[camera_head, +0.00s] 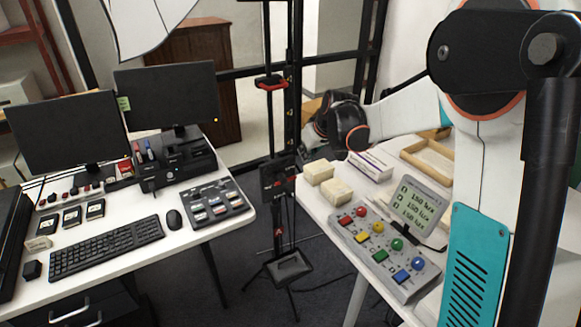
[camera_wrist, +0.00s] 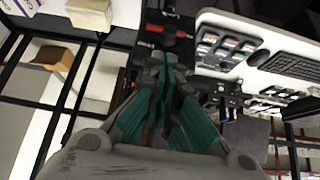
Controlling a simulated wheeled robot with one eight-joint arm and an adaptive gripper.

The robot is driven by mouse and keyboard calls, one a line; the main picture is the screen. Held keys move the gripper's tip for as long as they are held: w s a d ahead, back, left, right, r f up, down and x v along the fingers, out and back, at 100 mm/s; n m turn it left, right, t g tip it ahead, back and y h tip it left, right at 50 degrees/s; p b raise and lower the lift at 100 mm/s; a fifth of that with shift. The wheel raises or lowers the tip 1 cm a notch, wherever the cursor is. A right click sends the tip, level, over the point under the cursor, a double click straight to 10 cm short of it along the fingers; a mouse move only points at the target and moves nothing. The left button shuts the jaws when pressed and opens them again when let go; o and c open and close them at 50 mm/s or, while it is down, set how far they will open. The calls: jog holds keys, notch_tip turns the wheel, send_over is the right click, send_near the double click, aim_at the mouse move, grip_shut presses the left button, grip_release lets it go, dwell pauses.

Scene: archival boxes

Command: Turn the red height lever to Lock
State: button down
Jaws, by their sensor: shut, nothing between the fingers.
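A black upright column (camera_head: 291,70) stands between the two desks. A red lever-like handle (camera_head: 270,83) is on its upper part. A dark carriage (camera_head: 278,183) with small red marks sits lower on the column. In the wrist view a red bar on a dark bracket (camera_wrist: 165,30) shows beyond the fingertips; I cannot tell which of the two it is. My gripper (camera_wrist: 165,62) is shut and empty, its teal fingers together, apparently short of the red bar. In the head view its dark end is right of the column, fingertips unclear. The Lock marking is not readable.
The left desk (camera_head: 130,255) holds monitors, a keyboard (camera_head: 107,247) and a mouse (camera_head: 174,219). The right table (camera_head: 310,200) holds pale boxes (camera_head: 336,191), a button panel (camera_head: 384,250) and a small display (camera_head: 420,205). A gap of floor lies between them around the column's base.

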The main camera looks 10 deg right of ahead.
aim_at(284, 179)
jog(key=w+f, duration=0.1)
jog(key=w+d+f, duration=0.1)
jog(key=w+f, duration=0.1)
jog(key=shift+w+f, duration=0.1)
jog(key=shift+f, duration=0.05)
jog(key=shift+f, duration=0.1)
jog(key=b+x, duration=0.4)
jog(key=x, duration=1)
jog(key=shift+a, duration=0.1)
